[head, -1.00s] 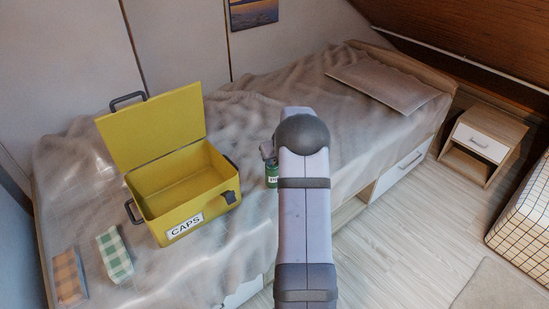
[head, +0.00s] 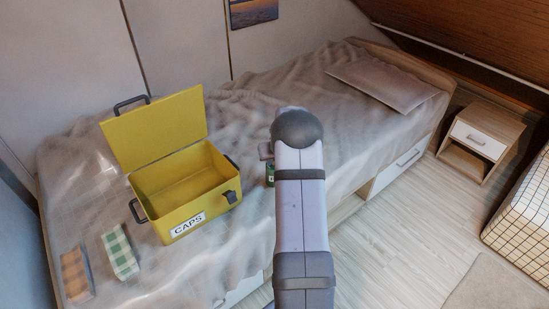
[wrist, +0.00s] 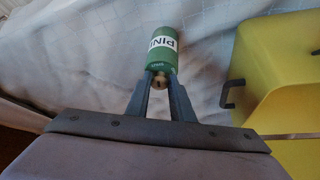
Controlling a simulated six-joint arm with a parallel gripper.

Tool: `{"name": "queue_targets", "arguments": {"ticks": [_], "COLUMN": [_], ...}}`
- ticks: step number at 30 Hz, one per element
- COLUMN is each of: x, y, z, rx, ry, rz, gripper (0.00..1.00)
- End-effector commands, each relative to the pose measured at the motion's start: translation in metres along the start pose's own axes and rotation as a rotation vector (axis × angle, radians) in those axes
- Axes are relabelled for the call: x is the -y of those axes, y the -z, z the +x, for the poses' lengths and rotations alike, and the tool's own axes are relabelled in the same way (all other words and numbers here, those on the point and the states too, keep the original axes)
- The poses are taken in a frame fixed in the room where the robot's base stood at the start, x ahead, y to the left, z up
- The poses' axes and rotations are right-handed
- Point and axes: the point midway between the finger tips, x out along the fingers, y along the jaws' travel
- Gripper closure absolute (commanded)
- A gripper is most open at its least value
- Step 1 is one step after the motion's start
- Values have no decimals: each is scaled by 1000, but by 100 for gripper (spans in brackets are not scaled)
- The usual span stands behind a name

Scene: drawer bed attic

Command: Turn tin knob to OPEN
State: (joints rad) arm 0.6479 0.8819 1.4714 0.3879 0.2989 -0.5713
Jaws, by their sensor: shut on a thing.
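A green tin (wrist: 162,45) with a white label reading "PIN" and a cut-off or unclear last letter lies toward the top middle of the wrist view. A small brass-coloured knob (wrist: 160,81) sits at its near end. My gripper (wrist: 160,77) is shut on this knob, one finger on each side. Small markings show on the tin near the knob, too small to read. In the head view the tin (head: 270,173) stands on the bed, partly hidden behind my arm.
An open yellow box (head: 180,185) labelled CAPS stands on the bed left of the tin, its lid raised. A pillow (head: 390,85) and a nightstand (head: 480,140) are to the right.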

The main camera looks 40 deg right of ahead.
Motion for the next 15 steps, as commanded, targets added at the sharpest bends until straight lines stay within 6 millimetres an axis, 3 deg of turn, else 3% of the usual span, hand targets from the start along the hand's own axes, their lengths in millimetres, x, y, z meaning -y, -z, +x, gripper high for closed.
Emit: {"name": "queue_targets", "arguments": {"ticks": [15], "x": [1], "y": [-6], "z": [2], "rx": [12], "ry": [-16], "rz": [35], "gripper": [93]}}
